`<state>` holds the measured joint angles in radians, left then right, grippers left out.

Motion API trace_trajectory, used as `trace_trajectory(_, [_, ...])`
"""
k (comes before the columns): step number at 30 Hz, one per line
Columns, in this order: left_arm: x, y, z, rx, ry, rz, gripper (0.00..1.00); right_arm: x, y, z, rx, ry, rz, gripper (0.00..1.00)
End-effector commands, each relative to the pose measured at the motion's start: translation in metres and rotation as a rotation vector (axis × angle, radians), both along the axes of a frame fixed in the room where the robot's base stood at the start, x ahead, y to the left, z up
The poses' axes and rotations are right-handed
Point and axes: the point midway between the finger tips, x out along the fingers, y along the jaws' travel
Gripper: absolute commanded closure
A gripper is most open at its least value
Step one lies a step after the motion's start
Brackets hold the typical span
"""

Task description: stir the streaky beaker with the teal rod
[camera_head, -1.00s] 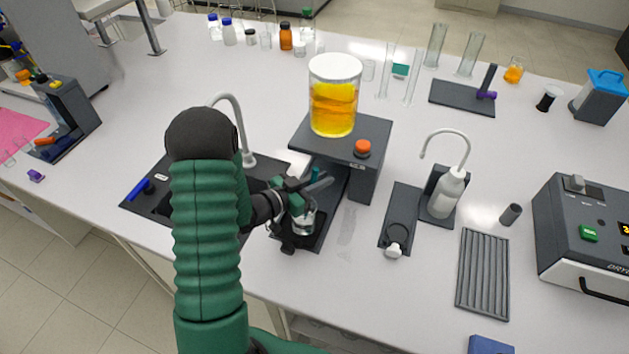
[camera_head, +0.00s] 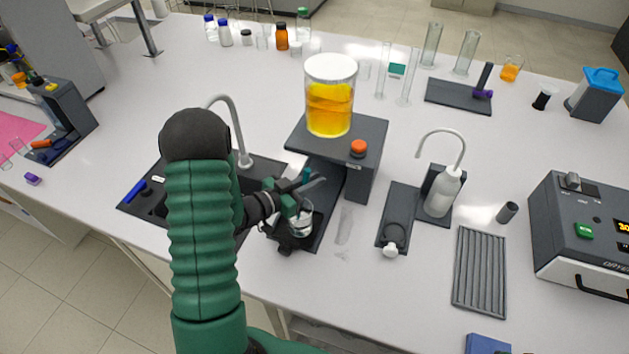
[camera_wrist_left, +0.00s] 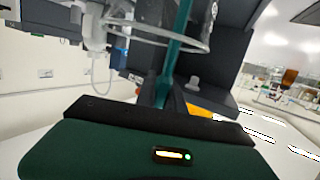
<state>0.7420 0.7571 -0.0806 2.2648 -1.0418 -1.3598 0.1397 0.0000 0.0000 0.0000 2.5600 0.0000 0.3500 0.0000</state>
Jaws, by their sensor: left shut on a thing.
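My left gripper (camera_head: 288,198) is shut on the teal rod (camera_head: 306,175), just in front of the grey stand. The rod also shows in the left wrist view (camera_wrist_left: 172,58), running up from the jaws past a clear glass rim. A small clear glass beaker (camera_head: 301,222) stands below the gripper on a dark base, partly hidden by the gripper. The rod's lower end is hidden in the head view, so I cannot tell how deep it sits in the beaker. Streaks in the beaker are too small to make out. My right gripper is not in view.
The grey stand (camera_head: 362,135) carries a large vessel (camera_head: 329,108) of yellow-orange liquid beside the beaker. A sink with a curved tap (camera_head: 238,130) lies to the left. A wash bottle (camera_head: 441,190) and a ribbed grey tray (camera_head: 480,270) are to the right.

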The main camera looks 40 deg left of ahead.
Motion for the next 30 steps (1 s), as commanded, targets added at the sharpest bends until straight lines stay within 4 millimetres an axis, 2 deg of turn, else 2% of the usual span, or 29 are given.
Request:
trace_trajectory(5, [0.002, 0.000, 0.010, 0.001, 0.000, 0.000, 1.00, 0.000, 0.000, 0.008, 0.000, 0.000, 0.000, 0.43])
trace_trajectory(30, [0.019, -0.003, 0.090, 0.001, -0.002, 0.000, 1.00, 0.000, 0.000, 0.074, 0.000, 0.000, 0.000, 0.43])
